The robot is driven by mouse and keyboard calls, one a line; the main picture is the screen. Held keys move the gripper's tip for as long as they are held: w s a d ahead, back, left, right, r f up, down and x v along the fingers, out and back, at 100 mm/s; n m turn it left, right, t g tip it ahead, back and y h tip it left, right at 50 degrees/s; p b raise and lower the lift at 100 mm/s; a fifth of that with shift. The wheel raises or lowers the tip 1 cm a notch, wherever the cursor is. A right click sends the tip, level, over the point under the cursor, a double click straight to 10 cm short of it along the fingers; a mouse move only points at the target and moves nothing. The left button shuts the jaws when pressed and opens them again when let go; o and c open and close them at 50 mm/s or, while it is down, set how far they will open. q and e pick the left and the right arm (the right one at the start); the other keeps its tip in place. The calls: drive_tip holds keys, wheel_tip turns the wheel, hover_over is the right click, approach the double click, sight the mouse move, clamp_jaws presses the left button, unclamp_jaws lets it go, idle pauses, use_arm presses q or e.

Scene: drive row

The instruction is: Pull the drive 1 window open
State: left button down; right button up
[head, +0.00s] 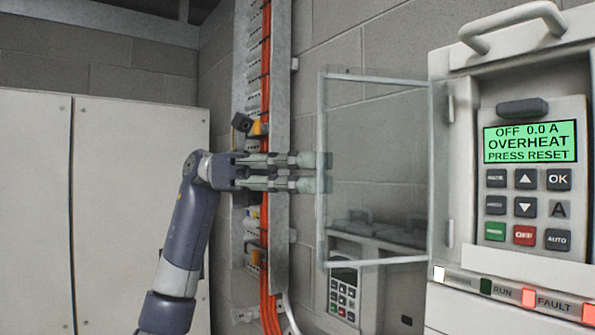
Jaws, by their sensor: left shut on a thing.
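The drive window (378,222) is a clear pane in a pale frame, hinged on the left side of the near drive (510,277). It stands swung open, out to the left of the housing. My left gripper (328,172) is shut on the window at its free left edge. The fingers come in level from the left. Behind the opening, the keypad panel is uncovered, with a green display (530,142) reading OFF 0.0 A, OVERHEAT, PRESS RESET. My right gripper is not in view.
A row of lamps lies below the keypad, with the red FAULT lamp (529,298) lit. A second drive (345,295) stands behind the pane. A metal cable tray (280,60) with orange cables runs behind my left gripper. Pale cabinets (125,170) stand at left.

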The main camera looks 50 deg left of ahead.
use_arm(q)
drive_tip(key=shift+w, duration=0.2)
drive_tip(key=c, duration=1.7)
unclamp_jaws()
drive_tip(key=shift+w+d, duration=0.1)
drive_tip(key=shift+w, duration=0.05)
drive_tip(key=shift+w+d, duration=0.25)
drive_tip(key=shift+d, duration=0.05)
drive_tip(key=a, duration=0.8)
drive_tip(key=s+a, duration=0.1)
drive_tip(key=a, duration=0.3)
drive_tip(key=shift+d, duration=0.1)
